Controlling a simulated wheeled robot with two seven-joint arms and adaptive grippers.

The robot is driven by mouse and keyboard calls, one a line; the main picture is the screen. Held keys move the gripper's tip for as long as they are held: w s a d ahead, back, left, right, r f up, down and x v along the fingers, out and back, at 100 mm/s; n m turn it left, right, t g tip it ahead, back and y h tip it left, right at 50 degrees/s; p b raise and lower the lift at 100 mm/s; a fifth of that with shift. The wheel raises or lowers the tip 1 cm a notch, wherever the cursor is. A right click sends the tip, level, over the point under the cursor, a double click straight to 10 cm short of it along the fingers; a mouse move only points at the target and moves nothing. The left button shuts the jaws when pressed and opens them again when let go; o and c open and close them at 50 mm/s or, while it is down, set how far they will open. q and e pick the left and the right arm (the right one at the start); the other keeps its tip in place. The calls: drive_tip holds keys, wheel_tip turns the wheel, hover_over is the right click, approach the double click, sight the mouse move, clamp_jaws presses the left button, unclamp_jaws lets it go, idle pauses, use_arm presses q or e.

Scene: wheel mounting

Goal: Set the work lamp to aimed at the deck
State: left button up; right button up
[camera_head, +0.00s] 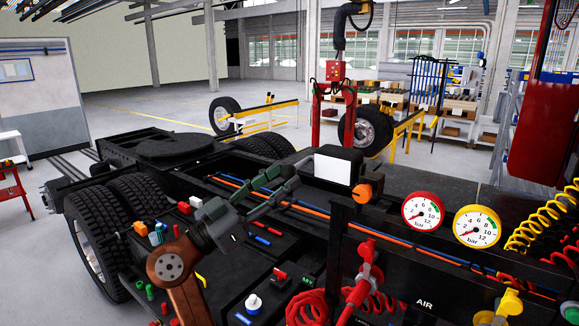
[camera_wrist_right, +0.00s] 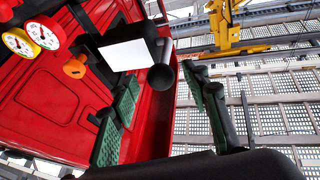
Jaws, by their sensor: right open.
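The work lamp (camera_head: 347,158) is a black box with a white face turned toward the head camera, above the dark deck (camera_head: 405,185). An orange knob (camera_head: 363,192) sits below it at the right. In the right wrist view the lamp (camera_wrist_right: 125,53) is near the top centre, with a round-ended black handle (camera_wrist_right: 162,77) at its side. My right gripper (camera_head: 284,180) is open just left of the lamp. In the wrist view its green-padded fingers (camera_wrist_right: 165,105) are spread, with the handle's end showing in the gap; contact cannot be told. My left gripper is out of view.
Two pressure gauges, red (camera_head: 423,211) and yellow (camera_head: 477,226), stand right of the lamp. Red coupling (camera_head: 363,273) and coiled hoses are in front. Blue and orange lines (camera_head: 330,214) run below the gripper. Truck tyres (camera_head: 97,235) stand at left.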

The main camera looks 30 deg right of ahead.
sight(322, 169)
drive_tip(key=shift+p+x, duration=0.45)
drive_tip(key=shift+x, duration=0.95)
drive_tip(key=shift+c, duration=0.3)
clamp_jaws()
